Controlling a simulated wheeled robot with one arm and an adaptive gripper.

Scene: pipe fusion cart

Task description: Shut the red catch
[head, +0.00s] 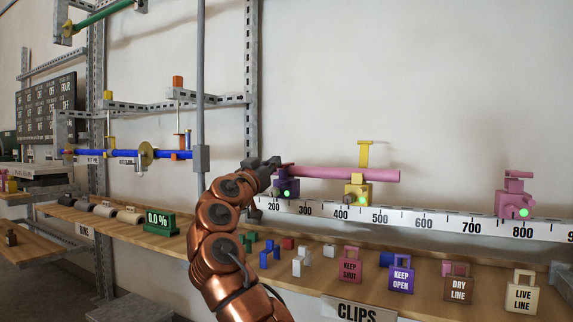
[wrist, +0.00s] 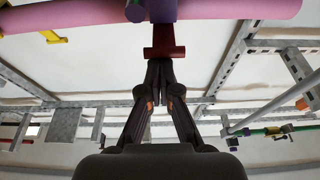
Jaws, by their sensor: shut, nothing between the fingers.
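The red catch (wrist: 165,52) shows in the wrist view as a T shape with a crossbar, joined to the purple clamp (head: 287,188) on the rail. My gripper (head: 274,163) is shut and empty; its fingertips in the wrist view (wrist: 160,64) are right at the catch's crossbar. I cannot tell whether they touch it. In the head view my gripper hides the catch. The pink pipe (head: 330,174) runs through the purple clamp and the yellow clamp (head: 357,192). A green light shows on the purple clamp.
A yellow catch (head: 365,152) stands upright above the pipe. A pink clamp (head: 515,203) sits farther right on the numbered rail (head: 440,219). A grey upright post (head: 200,100) stands left of my gripper.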

